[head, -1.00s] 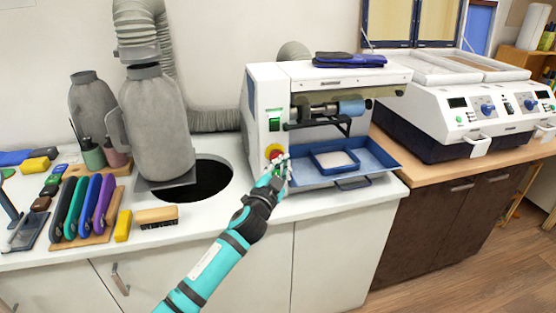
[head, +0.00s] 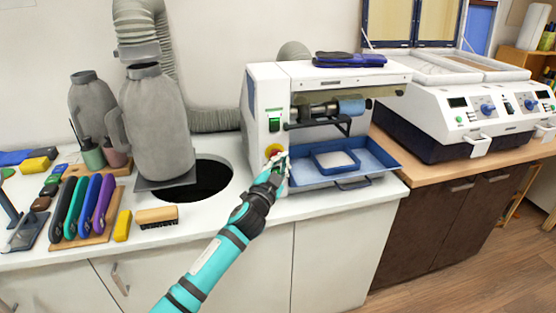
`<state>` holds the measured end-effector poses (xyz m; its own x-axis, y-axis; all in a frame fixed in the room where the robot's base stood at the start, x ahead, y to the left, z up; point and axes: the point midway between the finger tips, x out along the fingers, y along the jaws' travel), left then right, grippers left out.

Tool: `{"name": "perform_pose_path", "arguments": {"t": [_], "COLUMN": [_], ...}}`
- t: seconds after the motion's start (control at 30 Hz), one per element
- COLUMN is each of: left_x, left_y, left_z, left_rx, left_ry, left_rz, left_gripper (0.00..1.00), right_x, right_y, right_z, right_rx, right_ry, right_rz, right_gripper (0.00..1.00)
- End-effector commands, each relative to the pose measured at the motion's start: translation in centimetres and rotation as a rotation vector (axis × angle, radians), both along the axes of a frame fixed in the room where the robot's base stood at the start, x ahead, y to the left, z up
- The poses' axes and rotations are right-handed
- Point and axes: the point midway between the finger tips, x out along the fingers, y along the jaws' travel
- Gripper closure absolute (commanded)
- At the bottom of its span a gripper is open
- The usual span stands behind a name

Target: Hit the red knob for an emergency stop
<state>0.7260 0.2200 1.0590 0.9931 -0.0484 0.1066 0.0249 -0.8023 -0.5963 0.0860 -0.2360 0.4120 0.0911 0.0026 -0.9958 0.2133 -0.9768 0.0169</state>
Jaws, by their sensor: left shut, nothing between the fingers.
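The red knob (head: 272,149) sits on a yellow round base on the front left face of the white machine (head: 259,92), below a green switch. Only part of the knob and its yellow base shows; my left gripper covers the lower part. My left gripper (head: 278,158) is shut and empty, with its fingertips right at the knob. Whether the fingertips touch the knob, I cannot tell. My right gripper is not in view.
A blue tray (head: 378,158) juts out of the machine just right of my gripper. A round dark hole (head: 208,180) in the white counter and a grey canister (head: 158,125) lie to the left. Several coloured tools and a brush (head: 157,216) lie farther left.

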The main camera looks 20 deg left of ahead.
Motion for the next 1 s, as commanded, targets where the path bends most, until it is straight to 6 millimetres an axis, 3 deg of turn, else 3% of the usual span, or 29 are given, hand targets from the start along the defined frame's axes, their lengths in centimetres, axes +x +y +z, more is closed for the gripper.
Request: {"name": "perform_pose_path", "arguments": {"t": [0.7, 1.0], "left_x": [0.59, -0.37], "left_y": [0.47, -0.28], "left_z": [0.00, -0.05], "left_rx": [0.001, -0.001], "left_ry": [0.000, 0.001], "left_rz": [0.001, -0.001], "left_gripper": [1.00, 1.00], "right_x": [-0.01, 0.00], "right_y": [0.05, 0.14], "right_z": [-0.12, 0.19], "right_rx": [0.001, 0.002], "right_ry": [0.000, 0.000], "right_rz": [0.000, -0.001], "right_gripper": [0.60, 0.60]}}
